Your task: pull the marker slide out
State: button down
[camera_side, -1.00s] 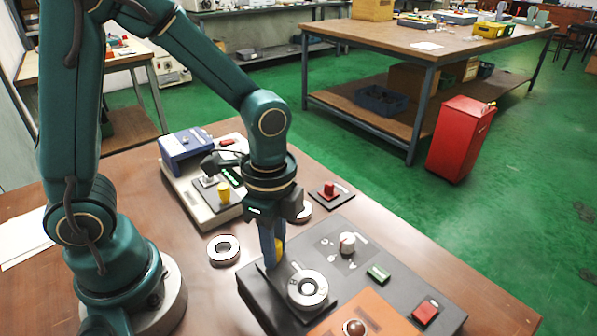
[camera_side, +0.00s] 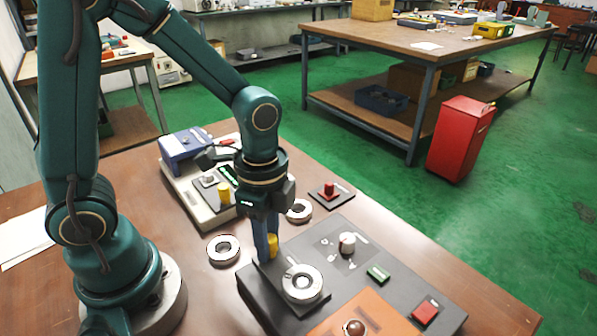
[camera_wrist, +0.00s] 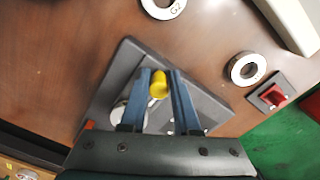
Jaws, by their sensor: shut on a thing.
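The marker slide (camera_side: 321,298) is a dark plate on the grey panel box (camera_side: 255,295), with a yellow knob (camera_side: 273,244) at its end nearest my arm. A silver ring (camera_side: 302,283) sits on the plate. My gripper (camera_side: 266,248) points down with its blue fingers shut on the yellow knob. In the wrist view my gripper (camera_wrist: 159,74) has one finger on each side of the yellow knob (camera_wrist: 159,86). The fingers hide part of the slide and ring there.
Loose rings lie on the brown table beside the panel: one at left (camera_side: 223,250), another behind my gripper (camera_side: 299,210).

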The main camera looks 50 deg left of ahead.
jog(key=shift+w+a, duration=0.1)
jog(key=shift+w, duration=0.15)
jog(key=c, duration=0.8)
grip_release()
jog(key=shift+c, duration=0.2)
jog(key=shift+s, duration=0.1)
jog(key=shift+r, duration=0.1)
jog(key=shift+r, duration=3.4)
